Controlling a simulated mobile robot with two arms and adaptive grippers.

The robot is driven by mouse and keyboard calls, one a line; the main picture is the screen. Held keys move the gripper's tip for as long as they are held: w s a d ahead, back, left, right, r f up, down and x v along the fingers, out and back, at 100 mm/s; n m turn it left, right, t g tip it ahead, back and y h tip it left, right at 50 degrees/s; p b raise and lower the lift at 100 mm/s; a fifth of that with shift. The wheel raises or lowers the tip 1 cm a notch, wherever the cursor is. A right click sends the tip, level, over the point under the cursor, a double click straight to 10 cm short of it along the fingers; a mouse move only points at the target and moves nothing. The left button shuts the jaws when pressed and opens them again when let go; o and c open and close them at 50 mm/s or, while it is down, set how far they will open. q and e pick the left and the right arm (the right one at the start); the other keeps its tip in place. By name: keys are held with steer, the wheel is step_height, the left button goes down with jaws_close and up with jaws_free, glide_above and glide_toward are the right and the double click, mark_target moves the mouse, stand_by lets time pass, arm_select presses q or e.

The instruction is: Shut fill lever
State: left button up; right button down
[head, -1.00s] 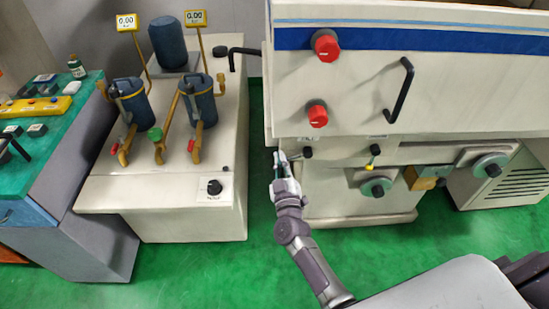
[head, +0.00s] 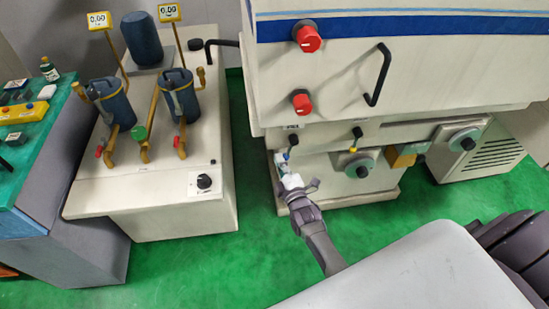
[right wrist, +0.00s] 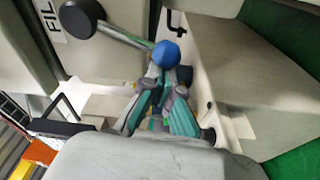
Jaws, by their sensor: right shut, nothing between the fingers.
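The fill lever shows in the right wrist view as a grey rod with a black ball knob (right wrist: 78,18), beside a label partly reading "FIL". In the head view the black knob (head: 293,140) sits at the left end of the machine's lower front, under a small label. A blue ball (right wrist: 166,53) lies by the rod's other end; I cannot tell whether they are joined. My right gripper (right wrist: 160,85) is shut and empty, its fingertips just below the blue ball; contact is unclear. In the head view my right gripper (head: 283,163) is below the black knob. My left gripper is out of view.
The white machine (head: 400,85) has red knobs and a black handle (head: 378,75) above. A yellow-and-black lever (head: 357,133) is to the right. A pale cabinet with blue containers (head: 165,95) stands left. Green floor (head: 250,250) lies open between them.

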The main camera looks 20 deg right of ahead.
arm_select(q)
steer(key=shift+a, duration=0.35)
arm_select(e)
steer(key=shift+s+d+f+n+g, duration=0.2)
steer(key=shift+d+f+n, duration=0.1)
steer(key=shift+d+n, duration=0.5)
steer(key=shift+s+d+f+n+g, duration=0.2)
steer(key=shift+d+n, duration=0.25)
steer(key=shift+n, duration=0.65)
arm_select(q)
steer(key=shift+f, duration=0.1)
arm_select(e)
steer(key=shift+w, duration=0.1)
